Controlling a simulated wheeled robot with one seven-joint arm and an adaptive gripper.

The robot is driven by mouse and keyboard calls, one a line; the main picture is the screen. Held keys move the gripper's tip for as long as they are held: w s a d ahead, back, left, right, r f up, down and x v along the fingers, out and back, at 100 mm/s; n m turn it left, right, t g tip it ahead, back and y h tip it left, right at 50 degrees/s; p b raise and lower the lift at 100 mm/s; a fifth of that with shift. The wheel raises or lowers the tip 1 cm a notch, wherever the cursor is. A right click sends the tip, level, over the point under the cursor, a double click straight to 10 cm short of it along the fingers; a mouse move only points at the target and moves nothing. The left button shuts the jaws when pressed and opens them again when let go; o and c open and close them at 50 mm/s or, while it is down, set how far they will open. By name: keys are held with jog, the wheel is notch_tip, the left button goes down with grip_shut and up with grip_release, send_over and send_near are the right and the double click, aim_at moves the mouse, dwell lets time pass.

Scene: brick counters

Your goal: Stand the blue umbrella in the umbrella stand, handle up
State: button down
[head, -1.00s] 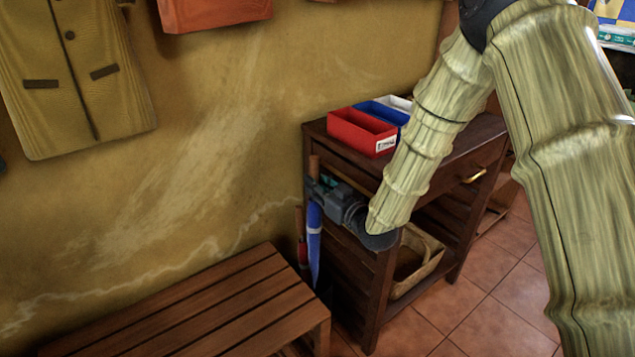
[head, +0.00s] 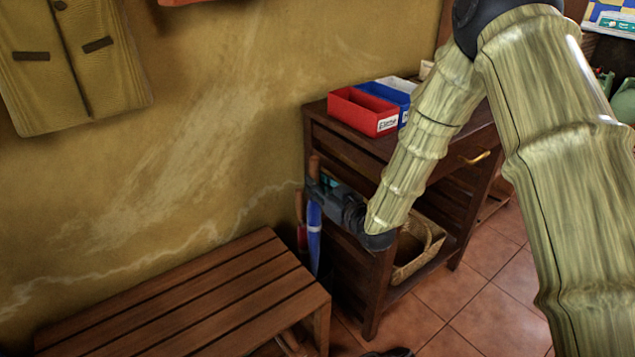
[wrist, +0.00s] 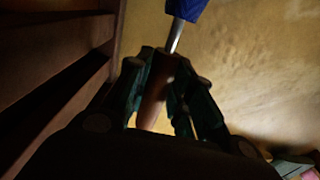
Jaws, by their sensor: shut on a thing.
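The blue umbrella (head: 314,238) hangs upright in the gap between the bench and the dark cabinet, its brown handle at the top. My gripper (head: 316,186) is shut on that handle, beside the cabinet's left side. The wrist view shows the brown handle (wrist: 154,92) between the fingers, with the metal shaft and blue cloth (wrist: 186,8) beyond. A red umbrella (head: 302,236) with a brown handle stands close to the left of the blue one. The umbrella stand cannot be made out; the lower end of the blue umbrella is hard to see behind the bench.
The slatted wooden bench (head: 190,300) is at front left. The dark cabinet (head: 372,290) is close on the right, with a red tray (head: 362,112) and a blue tray on top and a basket (head: 420,250) on its shelf. A coat (head: 75,70) hangs on the wall.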

aim_at(317, 204)
jog(key=shift+f+b, duration=1.5)
jog(key=shift+f, duration=1.85)
jog(key=c, duration=1.2)
grip_release()
jog(key=shift+o, duration=0.2)
jog(key=v, duration=1.2)
